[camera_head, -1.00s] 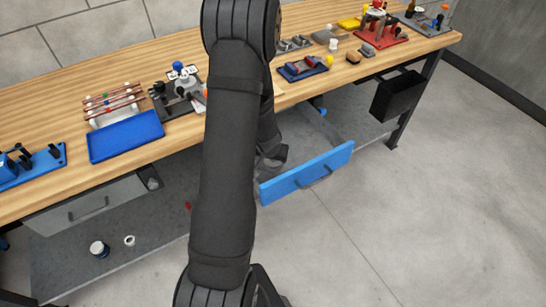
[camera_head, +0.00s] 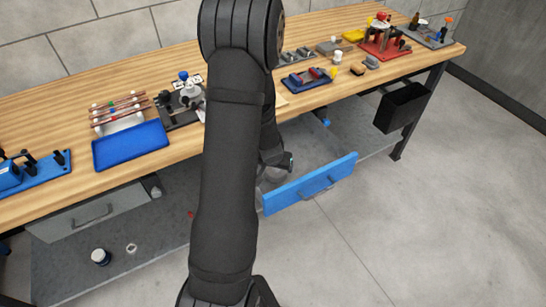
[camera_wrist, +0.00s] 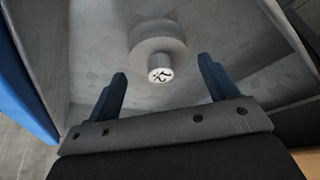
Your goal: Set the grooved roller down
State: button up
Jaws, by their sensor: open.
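The grooved roller appears to be the grey round piece with a bright, marked end face (camera_wrist: 160,67) in the wrist view; its grooves cannot be made out. It sits inside the open blue-fronted drawer (camera_head: 310,184), end face towards the camera. My gripper (camera_wrist: 163,72) is open, its two dark blue fingers apart on either side of the end face in the picture. No contact with the roller shows. In the head view my arm hides most of the gripper and the drawer's left part.
The wooden bench (camera_head: 60,112) above the drawer carries a blue tray (camera_head: 130,146), copper tubes (camera_head: 118,107) and several fixtures. A black bin (camera_head: 402,108) hangs at its right end. The drawer's walls surround the roller. Floor right of the drawer is clear.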

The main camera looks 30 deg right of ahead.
jog(key=v, duration=0.9)
jog(key=shift+a+r, duration=0.1)
jog(key=shift+r, duration=0.05)
dwell(0.4)
jog(key=shift+x, duration=5.85)
jog(key=shift+r, duration=0.1)
jog(key=shift+r, duration=1.15)
notch_tip(320, 180, up, 7)
jog(key=w+d+r+m, duration=0.1)
jog(key=d+r, duration=0.1)
jog(key=w+d+r, duration=0.2)
jog(key=d+r, duration=0.1)
jog(key=w+d+r+m, duration=0.1)
jog(key=w+d+r, duration=0.1)
jog(key=d+r, duration=0.1)
jog(key=shift+d+r+m+g+h, duration=0.1)
jog(key=shift+d+m+g+h, duration=0.1)
jog(key=shift+m+g+h, duration=0.15)
